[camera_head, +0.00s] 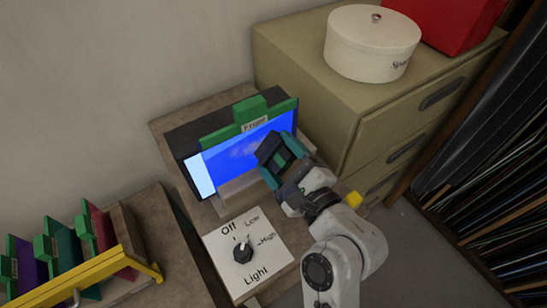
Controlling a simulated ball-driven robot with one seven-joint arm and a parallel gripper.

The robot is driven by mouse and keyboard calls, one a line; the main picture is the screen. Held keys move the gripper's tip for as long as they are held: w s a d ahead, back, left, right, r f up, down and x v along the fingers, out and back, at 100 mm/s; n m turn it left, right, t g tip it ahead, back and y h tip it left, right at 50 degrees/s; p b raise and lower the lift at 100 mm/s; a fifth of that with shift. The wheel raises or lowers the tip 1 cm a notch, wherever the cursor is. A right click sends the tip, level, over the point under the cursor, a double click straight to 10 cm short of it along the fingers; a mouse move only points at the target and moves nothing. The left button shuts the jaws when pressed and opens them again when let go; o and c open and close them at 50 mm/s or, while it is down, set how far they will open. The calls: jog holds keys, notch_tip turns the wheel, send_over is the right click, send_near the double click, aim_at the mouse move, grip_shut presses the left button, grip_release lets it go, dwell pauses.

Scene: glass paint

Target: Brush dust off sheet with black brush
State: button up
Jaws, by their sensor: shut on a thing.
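A blue sheet (228,158) with a green top holder labelled "Front" stands upright in the dark frame of a small stand. A faint paler patch, perhaps dust, shows on its middle. My gripper (286,160) is at the sheet's right end, its two teal fingers shut on a black brush (268,149). The brush is in front of the sheet's right part and hides some of it. I cannot tell whether the brush touches the sheet. The gripper hides part of the brush.
A light switch panel (270,259) with a black knob lies in front of the stand. A rack with several coloured sheets and a yellow bar (95,276) is at the lower left. A beige cabinet (300,62) with a round white box (370,48) stands close on the right.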

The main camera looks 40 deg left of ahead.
jog(key=w, duration=0.1)
jog(key=w+d, duration=0.1)
jog(key=shift+w+d, duration=0.1)
jog(key=shift+w, duration=0.3)
jog(key=shift+r, duration=0.1)
jog(key=shift+p, duration=0.4)
